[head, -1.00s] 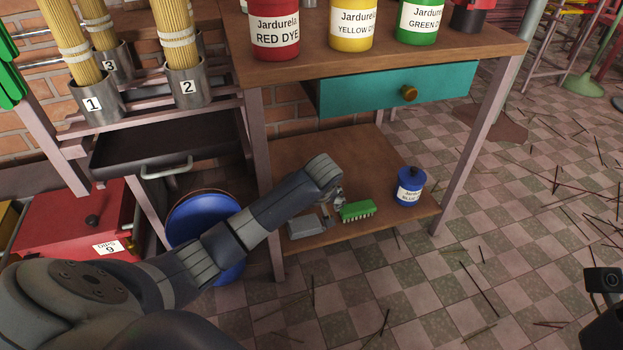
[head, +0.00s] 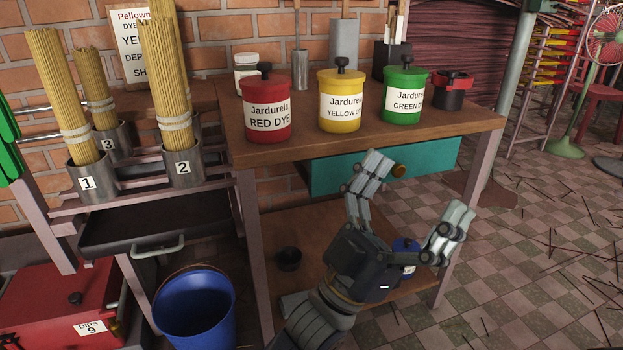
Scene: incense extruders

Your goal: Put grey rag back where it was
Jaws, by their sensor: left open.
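My left gripper (head: 415,200) is open and empty, its fingers spread in front of the workbench and below the tabletop edge. A pale grey flat item (head: 292,305) shows in part on the lower shelf (head: 312,230), left of my left wrist. I cannot tell whether it is the grey rag; my arm hides most of it. No other thing that looks like a grey rag shows. My right gripper is not in view.
The bench top (head: 400,135) holds red (head: 267,105), yellow (head: 341,100) and green (head: 402,97) dye jars. The teal drawer (head: 335,175) is behind my fingers. A blue jar (head: 408,258) and a small dark bowl (head: 289,259) are on the lower shelf. A blue bucket (head: 195,310) stands left.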

